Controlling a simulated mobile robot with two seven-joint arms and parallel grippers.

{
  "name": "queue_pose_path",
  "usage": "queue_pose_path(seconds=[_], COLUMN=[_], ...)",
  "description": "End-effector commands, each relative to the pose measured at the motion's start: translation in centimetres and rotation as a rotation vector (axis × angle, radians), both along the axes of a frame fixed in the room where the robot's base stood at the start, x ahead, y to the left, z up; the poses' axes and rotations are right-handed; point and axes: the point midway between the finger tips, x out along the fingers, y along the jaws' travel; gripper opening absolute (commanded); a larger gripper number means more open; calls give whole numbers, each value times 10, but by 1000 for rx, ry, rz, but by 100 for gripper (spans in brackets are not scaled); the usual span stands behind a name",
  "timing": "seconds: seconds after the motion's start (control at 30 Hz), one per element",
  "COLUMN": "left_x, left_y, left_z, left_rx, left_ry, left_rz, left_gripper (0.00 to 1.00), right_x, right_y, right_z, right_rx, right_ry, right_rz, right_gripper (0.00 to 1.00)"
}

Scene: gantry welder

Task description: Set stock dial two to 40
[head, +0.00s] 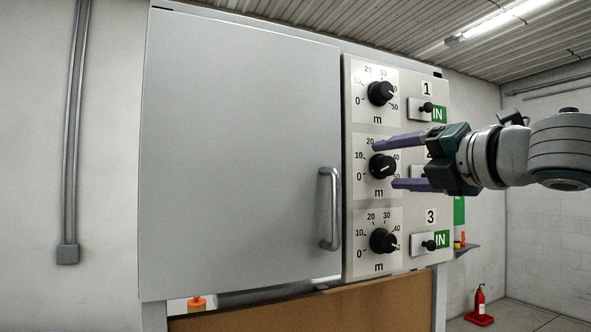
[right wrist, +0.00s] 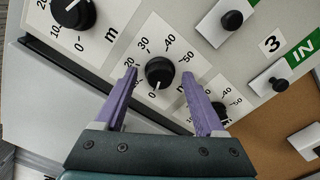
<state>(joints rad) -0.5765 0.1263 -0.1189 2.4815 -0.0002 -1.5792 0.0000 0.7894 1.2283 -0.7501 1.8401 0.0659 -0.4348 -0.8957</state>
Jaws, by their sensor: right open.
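Stock dial two (head: 383,166) is the middle black round knob on the grey panel, with a scale from 0 to 50. It also shows in the right wrist view (right wrist: 160,73), where its white mark points close to 0. My right gripper (head: 384,164) is open, with one purple finger above the dial and one below. In the right wrist view the fingertips (right wrist: 159,73) lie on either side of the knob, with gaps showing. Whether they reach down to its depth I cannot tell. My left gripper is not in view.
Dial one (head: 380,93) is above and dial three (head: 383,241) below. Small black switches with green IN labels line the panel's right side, the middle one partly behind my gripper. A cabinet door handle (head: 330,208) juts out at the left. A fire extinguisher (head: 480,301) stands at the back right.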

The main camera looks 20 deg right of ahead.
Motion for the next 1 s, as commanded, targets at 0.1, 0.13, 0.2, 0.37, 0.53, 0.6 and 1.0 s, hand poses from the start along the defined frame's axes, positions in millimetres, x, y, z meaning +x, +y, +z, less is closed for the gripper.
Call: queue_pose_path(seconds=[0.1,0.13,0.2,0.37,0.53,0.6,1.0], left_x=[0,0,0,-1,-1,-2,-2], left_y=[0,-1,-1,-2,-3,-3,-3], left_z=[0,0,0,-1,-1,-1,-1], left_rx=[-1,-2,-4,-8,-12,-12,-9], left_ry=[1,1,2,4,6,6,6], left_rz=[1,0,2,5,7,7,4], left_gripper=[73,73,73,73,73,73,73], right_x=[0,0,0,0,0,0,0], right_y=[0,0,0,0,0,0,0], right_z=[0,0,0,0,0,0,0], right_rx=[0,1,1,1,1,1,1], right_ry=[0,1,1,1,1,1,1], right_rz=[0,-1,-1,-1,-1,-1,-1], right_gripper=[72,72,72,59,40,32,0])
